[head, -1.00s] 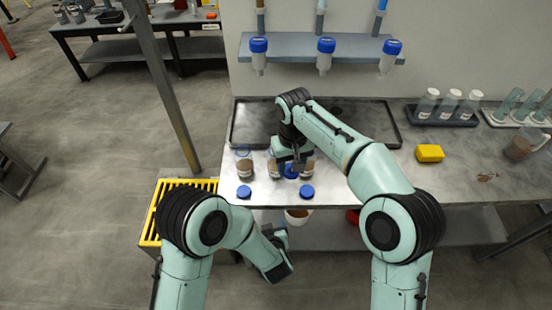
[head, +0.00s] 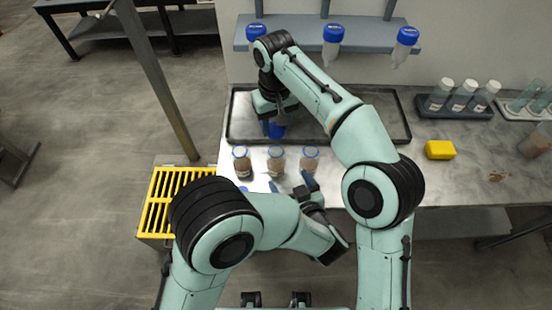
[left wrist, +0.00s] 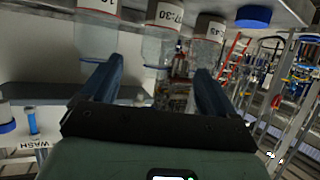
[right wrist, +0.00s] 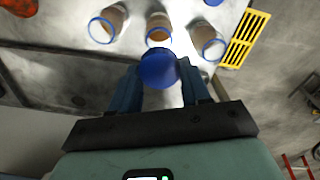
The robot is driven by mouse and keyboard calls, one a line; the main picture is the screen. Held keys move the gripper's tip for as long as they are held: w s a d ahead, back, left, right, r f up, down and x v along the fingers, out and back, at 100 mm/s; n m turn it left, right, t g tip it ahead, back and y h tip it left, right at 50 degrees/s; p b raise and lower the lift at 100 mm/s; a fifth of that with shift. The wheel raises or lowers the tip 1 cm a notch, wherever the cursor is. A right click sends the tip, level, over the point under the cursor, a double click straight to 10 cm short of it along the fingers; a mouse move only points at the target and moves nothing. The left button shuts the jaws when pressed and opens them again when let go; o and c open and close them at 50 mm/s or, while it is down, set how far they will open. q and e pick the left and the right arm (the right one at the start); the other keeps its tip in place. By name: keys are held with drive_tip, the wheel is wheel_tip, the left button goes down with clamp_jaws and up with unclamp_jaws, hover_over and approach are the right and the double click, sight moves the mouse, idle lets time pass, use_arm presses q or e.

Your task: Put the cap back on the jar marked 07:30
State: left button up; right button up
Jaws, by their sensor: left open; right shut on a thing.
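Three uncapped jars of brown contents stand in a row on the bench: a left jar (head: 241,162), a middle jar (head: 276,161) and a right jar (head: 309,160). In the left wrist view the middle jar's label reads 07:30 (left wrist: 167,14). My right gripper (head: 272,128) is shut on a blue cap (right wrist: 158,68), above the tray behind the jars and apart from them. The cap also shows in the head view (head: 277,132). My left gripper (head: 292,187) is open and empty at the bench's front, close to the middle and right jars.
A loose blue cap (left wrist: 253,15) lies on the bench. The dark tray (head: 375,138) is behind the jars. A yellow sponge (head: 440,150) and a tube rack (head: 448,113) are at right. A shelf (head: 290,36) with blue-capped hanging bottles is above.

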sight(276, 159)
use_arm(q)
drive_tip(key=x, duration=1.2)
drive_tip(key=shift+w+f, duration=0.1)
drive_tip(key=shift+w, duration=0.05)
use_arm(e)
drive_tip(key=shift+w, duration=0.1)
use_arm(q)
drive_tip(key=c, duration=1.5)
use_arm(e)
drive_tip(key=shift+f, duration=2.55)
